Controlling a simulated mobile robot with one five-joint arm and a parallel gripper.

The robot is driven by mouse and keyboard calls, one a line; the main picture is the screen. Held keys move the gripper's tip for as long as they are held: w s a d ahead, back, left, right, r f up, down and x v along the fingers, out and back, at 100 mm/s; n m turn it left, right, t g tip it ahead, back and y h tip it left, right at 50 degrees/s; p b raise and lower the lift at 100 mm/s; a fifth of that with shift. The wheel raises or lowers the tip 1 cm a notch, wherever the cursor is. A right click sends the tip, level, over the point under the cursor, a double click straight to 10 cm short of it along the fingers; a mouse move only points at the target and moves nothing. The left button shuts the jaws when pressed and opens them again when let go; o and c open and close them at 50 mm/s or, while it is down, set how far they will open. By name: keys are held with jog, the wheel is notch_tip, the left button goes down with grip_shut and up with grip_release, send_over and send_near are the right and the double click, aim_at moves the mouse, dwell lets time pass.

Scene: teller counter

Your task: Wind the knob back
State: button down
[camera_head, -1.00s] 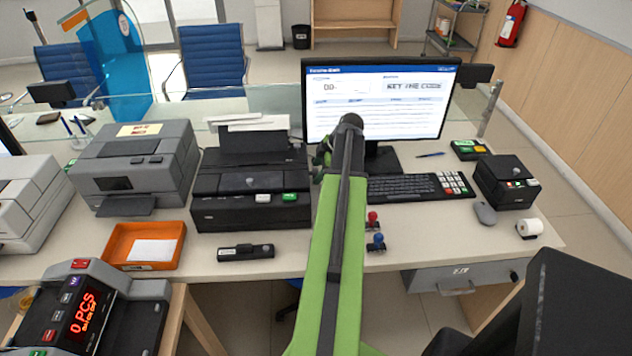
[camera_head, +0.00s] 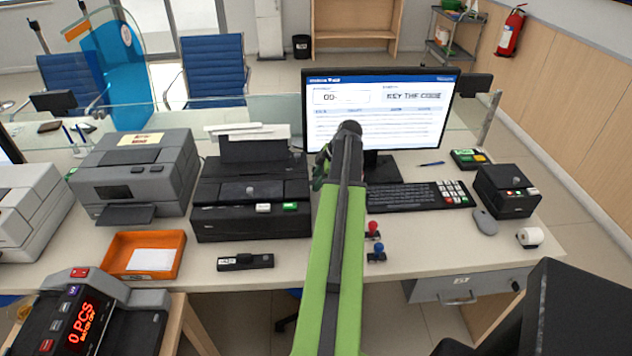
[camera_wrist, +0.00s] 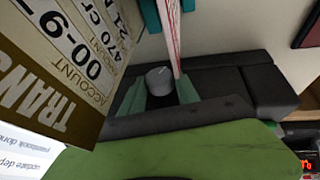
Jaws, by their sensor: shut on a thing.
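In the wrist view a grey round knob (camera_wrist: 160,78) with a pale line on its top sits between the teal fingers of my gripper (camera_wrist: 163,92). The gripper is shut on the knob. In the head view my gripper (camera_head: 320,172) is partly hidden by my green arm, close to the right end of a black printer (camera_head: 250,218). The held knob is hidden in that view. Another small grey knob (camera_head: 250,190) shows on the printer's top.
The monitor (camera_head: 385,110) reads "KEY THE CODE" behind my arm. A keyboard (camera_head: 418,194), black box (camera_head: 507,190) and mouse (camera_head: 484,221) stand right. A printed board (camera_wrist: 60,70) is close at left in the wrist view.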

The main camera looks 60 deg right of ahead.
jog(key=shift+w+d+g+y, duration=0.2)
jog(key=shift+d+g+y, duration=0.1)
jog(key=shift+g+y, duration=0.35)
jog(key=shift+s+a+m+y, duration=0.15)
jog(key=shift+a+m+y, duration=0.05)
jog(key=shift+m+y, duration=0.15)
jog(key=c, duration=0.9)
grip_release()
jog(key=shift+r, duration=0.1)
jog(key=p+v, duration=1.6)
jog(key=v, duration=0.1)
jog(key=shift+r, duration=0.2)
